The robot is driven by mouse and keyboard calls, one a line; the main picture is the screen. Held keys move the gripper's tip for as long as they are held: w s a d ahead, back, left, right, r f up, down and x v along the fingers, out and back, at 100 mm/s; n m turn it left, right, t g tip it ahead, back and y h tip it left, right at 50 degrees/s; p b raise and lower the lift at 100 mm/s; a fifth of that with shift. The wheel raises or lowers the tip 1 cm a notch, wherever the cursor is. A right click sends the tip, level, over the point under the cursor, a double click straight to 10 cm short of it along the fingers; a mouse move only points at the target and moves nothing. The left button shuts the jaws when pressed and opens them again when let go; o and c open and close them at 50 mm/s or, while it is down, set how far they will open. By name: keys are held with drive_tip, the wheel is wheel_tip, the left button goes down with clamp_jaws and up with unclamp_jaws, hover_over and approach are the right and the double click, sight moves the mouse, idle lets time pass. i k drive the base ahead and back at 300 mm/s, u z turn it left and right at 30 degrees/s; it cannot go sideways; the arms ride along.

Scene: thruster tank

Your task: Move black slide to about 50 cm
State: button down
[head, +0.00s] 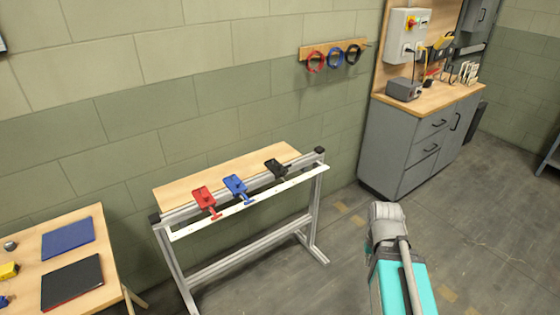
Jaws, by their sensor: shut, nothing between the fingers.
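The black slide (275,168) sits on a metal rail (259,181) near the rail's right end. Part of my arm shows at the lower right, apart from the rail stand. My gripper is not visible.
The rail stand has metal legs (312,215) and a wooden board behind the rail, against the wall. A wooden table (104,266) with blue and black folders stands at the lower left. A grey cabinet (400,145) is at the right. The floor in front of the stand's right side is clear.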

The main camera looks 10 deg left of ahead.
sight(274, 166)
drive_tip(key=z, duration=0.15)
drive_tip(key=i, duration=1.05)
drive_tip(key=u, duration=0.45)
